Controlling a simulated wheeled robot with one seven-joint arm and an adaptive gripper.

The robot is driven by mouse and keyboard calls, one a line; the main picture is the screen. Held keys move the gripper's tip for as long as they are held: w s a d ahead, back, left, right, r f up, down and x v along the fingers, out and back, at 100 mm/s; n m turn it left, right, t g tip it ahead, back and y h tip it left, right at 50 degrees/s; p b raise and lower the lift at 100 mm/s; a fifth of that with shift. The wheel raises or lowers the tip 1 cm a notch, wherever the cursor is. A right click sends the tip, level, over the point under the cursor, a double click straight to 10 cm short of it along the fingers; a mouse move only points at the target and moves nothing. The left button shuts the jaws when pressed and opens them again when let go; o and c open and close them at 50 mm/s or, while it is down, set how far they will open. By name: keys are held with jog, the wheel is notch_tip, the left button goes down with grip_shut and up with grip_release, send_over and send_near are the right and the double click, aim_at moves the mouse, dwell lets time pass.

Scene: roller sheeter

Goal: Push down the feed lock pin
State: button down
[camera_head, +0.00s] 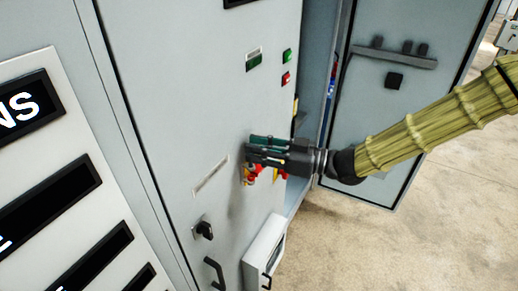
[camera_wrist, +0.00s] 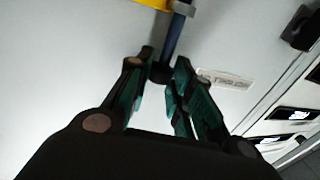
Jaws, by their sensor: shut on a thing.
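The feed lock pin (camera_wrist: 174,38) appears in the wrist view as a dark blue rod with a black end, coming down from a yellow bracket (camera_wrist: 153,4) at the top. My gripper (camera_wrist: 163,68) has its green-padded fingers on either side of the black end and is shut on it. In the head view, my gripper (camera_head: 252,152) is against the grey cabinet front, reaching in from the right. Yellow and red parts (camera_head: 249,174) show just below the fingers. The pin itself is hidden there by the gripper.
A printed label (camera_wrist: 226,78) is beside the fingers. An open cabinet door (camera_head: 375,120) stands behind my arm. Green and red buttons (camera_head: 286,78) are above the gripper. A black knob (camera_head: 203,230), a handle (camera_head: 214,272) and a white box (camera_head: 262,252) are below.

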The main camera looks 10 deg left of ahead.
aim_at(242, 162)
jog(key=shift+f+b, duration=1.8)
jog(key=shift+f, duration=0.8)
jog(key=shift+s+f, duration=0.1)
jog(key=c, duration=1.3)
grip_release()
jog(key=shift+o, duration=0.2)
jog(key=shift+d, duration=0.25)
jog(key=d, duration=1.1)
jog(key=shift+s+d, duration=0.25)
jog(key=shift+s, duration=0.2)
